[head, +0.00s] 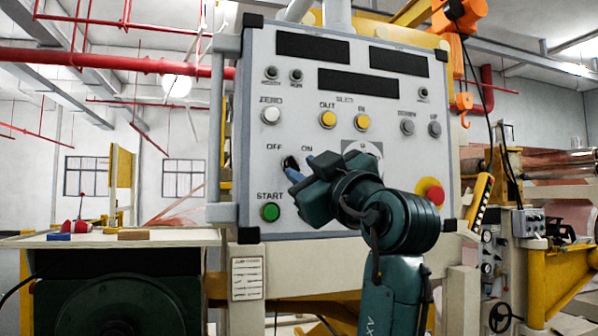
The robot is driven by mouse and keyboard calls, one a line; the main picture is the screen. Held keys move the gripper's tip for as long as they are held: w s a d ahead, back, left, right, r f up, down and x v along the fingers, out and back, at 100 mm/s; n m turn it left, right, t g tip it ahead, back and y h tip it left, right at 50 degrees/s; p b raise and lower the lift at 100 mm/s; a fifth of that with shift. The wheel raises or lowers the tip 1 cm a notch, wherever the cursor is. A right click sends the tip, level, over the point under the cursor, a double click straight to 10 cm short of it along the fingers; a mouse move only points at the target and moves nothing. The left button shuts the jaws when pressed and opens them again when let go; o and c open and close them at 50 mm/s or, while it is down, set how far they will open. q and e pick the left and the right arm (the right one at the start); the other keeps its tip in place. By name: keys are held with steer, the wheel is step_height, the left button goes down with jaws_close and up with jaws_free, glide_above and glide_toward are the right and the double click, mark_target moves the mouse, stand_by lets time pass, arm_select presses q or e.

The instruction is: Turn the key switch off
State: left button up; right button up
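The key switch (289,162) is a small dark switch on the light grey control panel (345,100), under the labels OFF and ON.
A green START button (270,212) sits just below the switch. A red emergency knob (430,190) is right of my wrist. White ZERO (270,115) and yellow OUT (327,119) buttons are above. A workbench top (180,237) stands at left.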

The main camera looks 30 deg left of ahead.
arm_select(q)
steer(key=b+v, duration=0.2)
steer(key=v, duration=0.8)
